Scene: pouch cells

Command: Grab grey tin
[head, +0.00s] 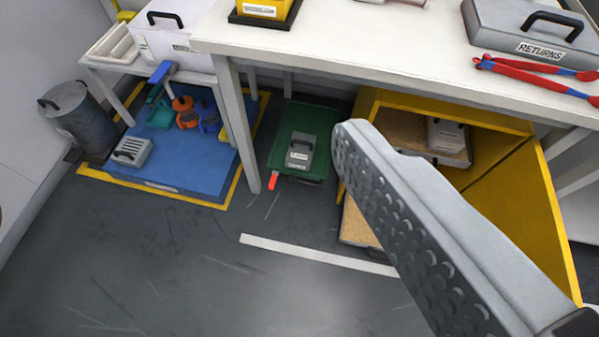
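Several grey containers could be the grey tin. A small grey tin with a dark handle and white label (300,150) sits on a green tray under the table. Another grey labelled tin (446,135) is inside the open yellow cabinet, and a ribbed grey box (131,151) sits on the blue platform. A larger grey case marked RETURNS (525,32) is on the tabletop. My gripper (350,140) shows one large finger from the lower right, its dimpled face bare. The other finger is out of view. The finger covers part of the cabinet and touches no tin that I can see.
The white table (400,55) spans the top, with a leg (239,125) left of the green tray (313,115). The yellow cabinet door (525,215) stands open at right. A dark drum (75,115) stands left of the blue platform (190,165). The front floor is clear.

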